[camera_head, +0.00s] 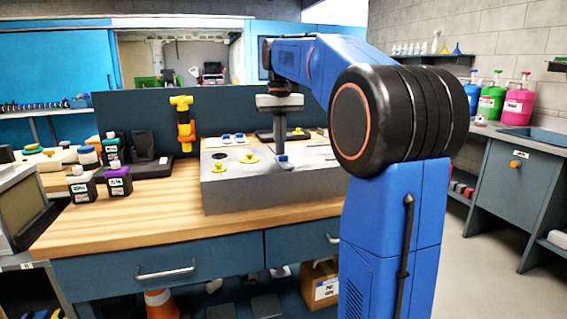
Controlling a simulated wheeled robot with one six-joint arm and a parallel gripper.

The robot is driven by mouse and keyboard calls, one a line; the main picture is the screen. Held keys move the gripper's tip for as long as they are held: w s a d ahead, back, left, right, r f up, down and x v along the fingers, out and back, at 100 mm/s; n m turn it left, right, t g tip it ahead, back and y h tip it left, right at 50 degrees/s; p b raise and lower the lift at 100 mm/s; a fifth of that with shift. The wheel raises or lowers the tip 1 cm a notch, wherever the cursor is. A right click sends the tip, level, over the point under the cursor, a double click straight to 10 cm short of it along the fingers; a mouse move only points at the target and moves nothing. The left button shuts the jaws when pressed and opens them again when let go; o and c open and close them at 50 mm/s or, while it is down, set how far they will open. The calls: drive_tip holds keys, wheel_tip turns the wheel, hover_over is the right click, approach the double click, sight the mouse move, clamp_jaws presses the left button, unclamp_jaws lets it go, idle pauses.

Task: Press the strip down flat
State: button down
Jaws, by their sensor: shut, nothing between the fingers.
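A grey metal block (270,190) stands on the wooden workbench, with yellow knobs (249,158) on its top. My gripper (281,153) points straight down over the block's top, its fingers shut with nothing between them. A small blue piece (285,160) is at the fingertips; I cannot tell whether they touch it. The strip is too small to make out clearly; a thin line crosses the block's top to the right of the fingers. My arm hides the block's right end.
Bottles with dark bodies (118,181) stand on the wooden bench (150,215) at left. A yellow and orange tool (184,125) hangs on the dark back panel. Small white and blue pieces (227,140) lie behind the knobs. The bench front left is clear.

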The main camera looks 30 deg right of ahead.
drive_tip(key=shift+r, duration=2.1)
